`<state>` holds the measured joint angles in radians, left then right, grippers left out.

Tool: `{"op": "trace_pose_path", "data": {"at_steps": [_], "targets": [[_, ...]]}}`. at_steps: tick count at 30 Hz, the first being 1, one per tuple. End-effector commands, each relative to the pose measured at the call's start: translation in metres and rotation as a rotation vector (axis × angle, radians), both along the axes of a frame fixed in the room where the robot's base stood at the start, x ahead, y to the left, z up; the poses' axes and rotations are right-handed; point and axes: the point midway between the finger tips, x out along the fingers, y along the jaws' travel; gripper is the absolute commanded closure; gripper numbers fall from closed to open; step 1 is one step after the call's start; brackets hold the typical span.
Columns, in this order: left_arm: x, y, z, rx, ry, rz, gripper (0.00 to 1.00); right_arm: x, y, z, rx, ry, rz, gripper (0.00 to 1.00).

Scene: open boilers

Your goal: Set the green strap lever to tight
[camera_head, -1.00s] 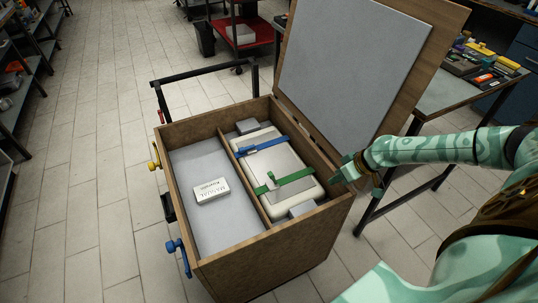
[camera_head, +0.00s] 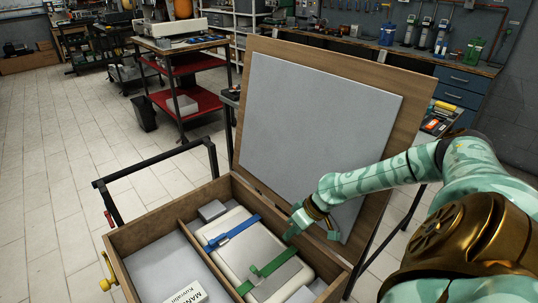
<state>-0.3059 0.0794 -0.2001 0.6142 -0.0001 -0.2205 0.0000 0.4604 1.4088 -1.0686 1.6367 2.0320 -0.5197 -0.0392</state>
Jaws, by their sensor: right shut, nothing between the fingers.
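The green strap (camera_head: 273,265) crosses the near part of a pale case (camera_head: 247,249) inside the open wooden crate (camera_head: 155,227). Its small green lever (camera_head: 255,271) shows near the left part of the strap; its exact setting is too small to tell. A blue strap (camera_head: 232,230) crosses the case farther back. My right gripper (camera_head: 289,237) is shut and empty. It is above the crate's right side, to the right of the case and up from the green strap. My left gripper is not in view.
The crate's lid (camera_head: 318,130) stands open behind my right arm. A box marked MANUAL (camera_head: 187,294) lies in the left compartment.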

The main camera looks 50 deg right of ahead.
Motion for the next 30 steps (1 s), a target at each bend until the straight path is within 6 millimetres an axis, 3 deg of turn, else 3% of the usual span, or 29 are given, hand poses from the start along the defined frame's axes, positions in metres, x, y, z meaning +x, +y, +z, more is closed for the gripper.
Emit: {"op": "trace_pose_path", "data": {"at_steps": [16, 21, 30], "targets": [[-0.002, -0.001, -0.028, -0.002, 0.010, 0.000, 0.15, 0.038, 0.037, -0.089, 0.002, 0.001, 0.001, 1.00], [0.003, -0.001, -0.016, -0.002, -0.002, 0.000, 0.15, 0.040, 0.061, -0.090, 0.001, -0.003, 0.003, 1.00], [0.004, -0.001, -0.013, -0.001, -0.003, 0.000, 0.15, 0.041, 0.072, -0.097, 0.001, -0.001, 0.001, 1.00]]}}
